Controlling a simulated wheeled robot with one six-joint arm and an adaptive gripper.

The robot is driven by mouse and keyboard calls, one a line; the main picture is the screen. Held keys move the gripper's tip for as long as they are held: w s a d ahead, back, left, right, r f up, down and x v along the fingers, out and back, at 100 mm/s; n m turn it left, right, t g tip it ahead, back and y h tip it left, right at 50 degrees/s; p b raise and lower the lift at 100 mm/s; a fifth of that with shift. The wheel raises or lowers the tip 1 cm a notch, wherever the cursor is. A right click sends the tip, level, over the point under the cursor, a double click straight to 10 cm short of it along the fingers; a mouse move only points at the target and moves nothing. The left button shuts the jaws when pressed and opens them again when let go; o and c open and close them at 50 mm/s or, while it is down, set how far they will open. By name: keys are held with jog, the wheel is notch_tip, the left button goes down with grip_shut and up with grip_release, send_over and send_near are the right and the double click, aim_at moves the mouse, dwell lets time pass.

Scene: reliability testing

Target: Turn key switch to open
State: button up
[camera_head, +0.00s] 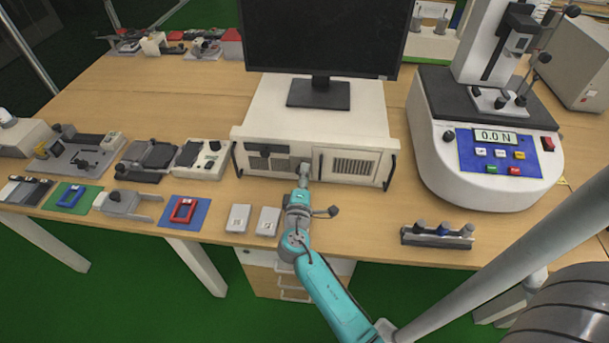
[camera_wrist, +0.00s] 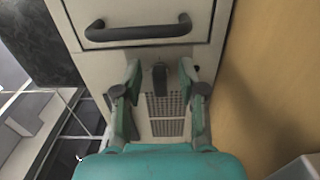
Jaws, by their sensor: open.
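A white computer case (camera_head: 315,125) stands on the bench with its front panel facing me. My gripper (camera_head: 303,170) is at the middle of that panel, and it hides the part right behind it. In the wrist view my gripper (camera_wrist: 160,68) is open, with one finger on each side of a small dark upright piece (camera_wrist: 159,77) on the panel. This piece looks like the key of the switch. Gaps show between it and both fingers. I cannot read any open or closed marking.
A black handle (camera_wrist: 138,30) runs across the panel beyond the fingertips. A monitor (camera_head: 322,40) stands on the case. A white test machine (camera_head: 440,160) is to the right. Several fixtures and two small grey boxes (camera_head: 238,218) lie to the left.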

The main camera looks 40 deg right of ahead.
jog(key=v, duration=1.1)
jog(key=shift+s+a, duration=0.25)
jog(key=shift+s, duration=0.05)
